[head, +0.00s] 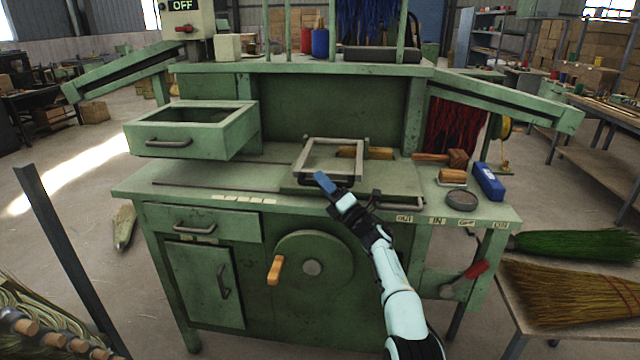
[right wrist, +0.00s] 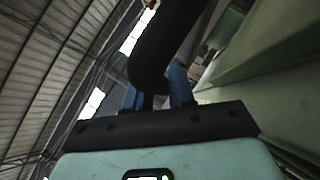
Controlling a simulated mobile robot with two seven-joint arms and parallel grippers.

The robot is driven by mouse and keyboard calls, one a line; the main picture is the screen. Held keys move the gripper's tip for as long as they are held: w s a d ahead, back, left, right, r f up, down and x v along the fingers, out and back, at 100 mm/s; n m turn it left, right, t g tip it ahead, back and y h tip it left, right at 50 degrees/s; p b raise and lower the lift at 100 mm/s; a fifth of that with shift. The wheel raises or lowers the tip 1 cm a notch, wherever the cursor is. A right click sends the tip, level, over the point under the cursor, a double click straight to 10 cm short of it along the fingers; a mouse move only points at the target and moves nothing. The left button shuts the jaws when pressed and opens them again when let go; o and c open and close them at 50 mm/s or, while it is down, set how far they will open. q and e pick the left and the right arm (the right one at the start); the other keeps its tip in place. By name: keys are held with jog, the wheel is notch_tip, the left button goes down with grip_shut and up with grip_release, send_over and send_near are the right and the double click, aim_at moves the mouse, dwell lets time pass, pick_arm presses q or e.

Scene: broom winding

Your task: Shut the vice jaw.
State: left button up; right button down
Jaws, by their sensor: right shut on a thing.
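The vice on the green bench (head: 180,185) has a grey rectangular metal frame (head: 362,160), which I take to be its jaw. It stands over a flat green plate, with a dark handle bar along its front edge. My right gripper (head: 326,183), with blue fingertips, is at this front edge. In the right wrist view its two blue fingers (right wrist: 158,90) are on either side of a thick dark bar (right wrist: 158,45), which looks like the handle. The exact contact is partly hidden by the fingers. My left gripper is not in view.
A wooden brush (head: 453,176), a round dark tin (head: 461,199) and a blue box (head: 488,182) lie to the right. An open drawer (head: 190,140) juts out at left. A crank wheel (head: 325,250) is below.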

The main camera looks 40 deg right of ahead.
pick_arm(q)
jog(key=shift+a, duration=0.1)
pick_arm(e)
jog(key=shift+w+a+f, duration=0.1)
jog(key=shift+a+f, duration=0.1)
jog(key=shift+f, duration=0.45)
jog(key=c, duration=1.1)
grip_release()
jog(key=shift+r, duration=0.2)
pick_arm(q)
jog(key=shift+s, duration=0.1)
pick_arm(e)
jog(key=shift+d, duration=0.1)
jog(key=shift+s, duration=0.3)
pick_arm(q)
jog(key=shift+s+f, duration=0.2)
pick_arm(e)
jog(key=v, duration=1.3)
jog(key=shift+r, duration=0.1)
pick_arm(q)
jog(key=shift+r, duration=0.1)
